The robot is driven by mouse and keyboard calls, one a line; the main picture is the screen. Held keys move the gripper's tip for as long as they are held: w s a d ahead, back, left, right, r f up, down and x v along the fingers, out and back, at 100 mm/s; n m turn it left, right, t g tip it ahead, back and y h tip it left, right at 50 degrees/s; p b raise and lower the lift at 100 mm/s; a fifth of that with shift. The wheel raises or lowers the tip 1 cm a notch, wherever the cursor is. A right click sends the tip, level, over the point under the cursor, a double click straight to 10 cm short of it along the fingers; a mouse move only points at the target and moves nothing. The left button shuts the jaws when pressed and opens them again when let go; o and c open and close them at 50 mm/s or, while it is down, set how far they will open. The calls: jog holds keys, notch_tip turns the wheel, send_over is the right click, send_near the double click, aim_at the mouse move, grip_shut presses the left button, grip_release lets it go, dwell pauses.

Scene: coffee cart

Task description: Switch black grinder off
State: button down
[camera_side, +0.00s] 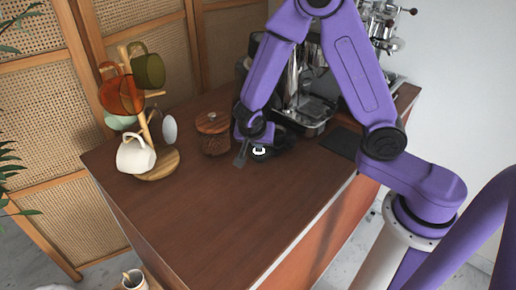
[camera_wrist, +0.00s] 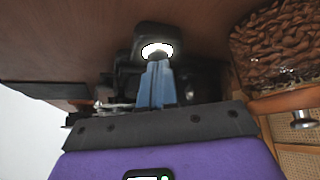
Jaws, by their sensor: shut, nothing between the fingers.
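The black grinder's base (camera_side: 270,155) stands on the wooden counter, with most of its body hidden behind my arm in the side view. A bright white ring-like light (camera_side: 259,151) glows low on its front. In the wrist view the grinder (camera_wrist: 143,33) is dark and its lit white oval (camera_wrist: 157,49) is just beyond my fingertips. My gripper (camera_side: 239,162) is shut and empty, pointing down just left of the light in the side view. In the wrist view its closed fingers (camera_wrist: 157,63) reach up to the lower edge of the light; whether they touch it I cannot tell.
A jar of coffee beans (camera_side: 213,140) with a wooden lid stands close left of my gripper. A mug tree with several mugs (camera_side: 135,157) is farther left. The espresso machine (camera_side: 305,110) and a dark mat (camera_side: 341,142) are to the right. The front counter (camera_side: 225,215) is clear.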

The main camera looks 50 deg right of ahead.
aim_at(258, 151)
jog(key=shift+r, duration=2.7)
jog(key=shift+s+a+r+n, duration=0.1)
jog(key=shift+s+r+n, duration=0.1)
jog(key=shift+s+n, duration=0.25)
jog(key=s+a+r+n+g+y, duration=0.1)
jog(key=s+r+n+y, duration=0.1)
jog(key=s+n, duration=1)
jog(key=s+r+n+g+y, duration=0.2)
jog(key=s+r+n+y, duration=0.1)
jog(key=s+n, duration=0.8)
jog(key=s+y, duration=0.1)
jog(key=s, duration=0.2)
jog(key=shift+a+r+n, duration=0.15)
jog(key=shift+a+n, duration=0.2)
jog(key=shift+a, duration=0.05)
